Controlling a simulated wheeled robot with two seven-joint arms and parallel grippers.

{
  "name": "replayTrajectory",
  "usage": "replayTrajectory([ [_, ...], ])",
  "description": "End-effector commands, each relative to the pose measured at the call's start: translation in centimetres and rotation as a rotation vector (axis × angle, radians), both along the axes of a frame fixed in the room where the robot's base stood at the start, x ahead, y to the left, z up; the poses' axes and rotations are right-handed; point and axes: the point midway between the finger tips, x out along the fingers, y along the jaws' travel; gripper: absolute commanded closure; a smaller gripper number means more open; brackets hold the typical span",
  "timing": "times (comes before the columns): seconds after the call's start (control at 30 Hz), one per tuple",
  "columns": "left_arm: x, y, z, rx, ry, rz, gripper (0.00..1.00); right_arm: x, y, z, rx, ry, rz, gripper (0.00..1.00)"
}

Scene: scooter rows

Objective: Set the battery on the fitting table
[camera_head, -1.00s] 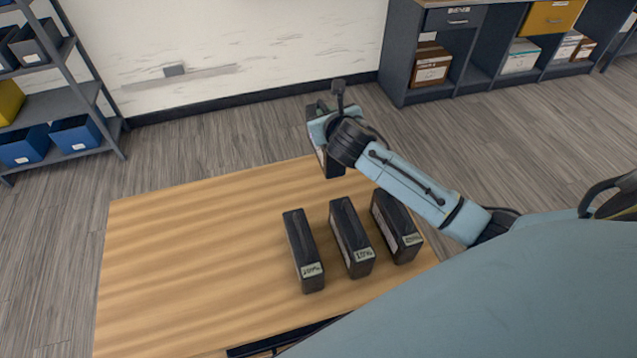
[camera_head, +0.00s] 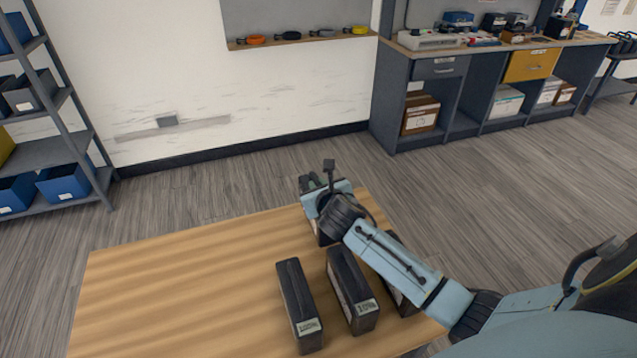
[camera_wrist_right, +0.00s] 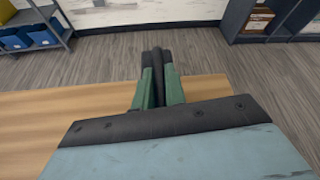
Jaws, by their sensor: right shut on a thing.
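My right gripper (camera_head: 312,190) reaches over the far right part of a wooden table (camera_head: 180,290). It is shut on a black battery (camera_wrist_right: 157,88), which shows between the green fingers in the right wrist view. In the head view my wrist hides most of this battery, so I cannot tell whether it touches the table. Three more black batteries stand on the table: a left one (camera_head: 297,300), a middle one (camera_head: 348,285) and a right one (camera_head: 402,300), partly behind my arm. No label shows which table is the fitting table. My left gripper is not in view.
The table's left half is bare. A shelf rack with blue bins (camera_head: 62,182) stands at the left. A grey workbench (camera_head: 455,66) with drawers and tools is at the back right. A wall ledge (camera_head: 300,39) holds small coloured items. Grey floor lies between.

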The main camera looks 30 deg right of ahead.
Motion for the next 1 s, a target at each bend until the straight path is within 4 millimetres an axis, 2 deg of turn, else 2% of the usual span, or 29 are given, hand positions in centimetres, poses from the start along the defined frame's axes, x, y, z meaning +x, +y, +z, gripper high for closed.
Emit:
replayTrajectory([
  [0.07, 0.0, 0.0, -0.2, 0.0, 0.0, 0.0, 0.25, 0.2, 0.0, -0.2, 0.0, -0.009, 0.001, 1.0],
  [0.3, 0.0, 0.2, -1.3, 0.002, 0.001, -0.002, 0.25, 0.2, 0.1, -3.0, 0.002, -0.01, 0.001, 1.0],
  [0.7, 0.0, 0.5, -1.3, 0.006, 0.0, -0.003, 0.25, 0.2, 0.0, -3.3, -0.003, -0.01, 0.002, 1.0],
  [0.73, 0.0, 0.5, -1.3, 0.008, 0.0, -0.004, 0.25, 0.0, 0.0, -3.8, -0.001, 0.001, 0.0, 0.84],
  [0.87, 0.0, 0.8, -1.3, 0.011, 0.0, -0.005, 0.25, 0.0, 0.0, -3.8, 0.0, 0.001, 0.0, 0.67],
  [1.0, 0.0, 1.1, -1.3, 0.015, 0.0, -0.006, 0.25, 0.0, 0.0, -3.8, 0.0, 0.001, 0.0, 0.66],
])
